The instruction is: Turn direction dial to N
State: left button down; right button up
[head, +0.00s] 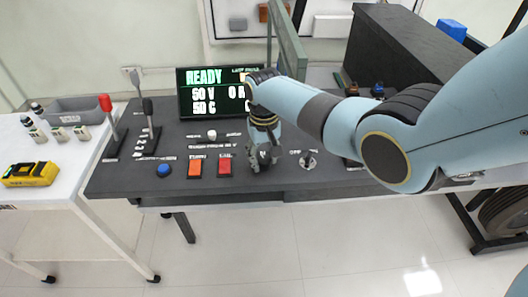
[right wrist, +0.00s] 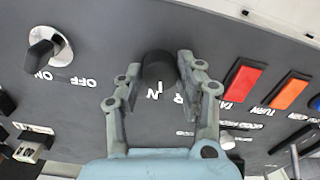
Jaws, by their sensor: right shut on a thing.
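The direction dial is a black round knob (right wrist: 158,68) with white letters beside it on the dark panel. An N can be read just below the knob in the right wrist view, and an R partly shows behind a finger. My right gripper (right wrist: 156,85) is shut on the dial, with one finger on each side. In the head view my right gripper (head: 262,158) reaches down to the desk from above and mostly hides the dial. Which letter the dial points at I cannot tell. My left gripper is not in view.
A red button (head: 225,165), an orange button (head: 195,167) and a blue button (head: 164,170) lie left of the dial. A screen (head: 215,92) reading READY stands behind. Levers (head: 147,110) stand at the desk's left.

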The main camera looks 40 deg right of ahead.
aim_at(264, 159)
jog(key=shift+m+p, duration=0.5)
jog(key=shift+m, duration=1)
jog(key=o, duration=1.2)
jog(key=shift+c, duration=0.2)
jog(key=shift+r, duration=0.1)
notch_tip(264, 159, up, 12)
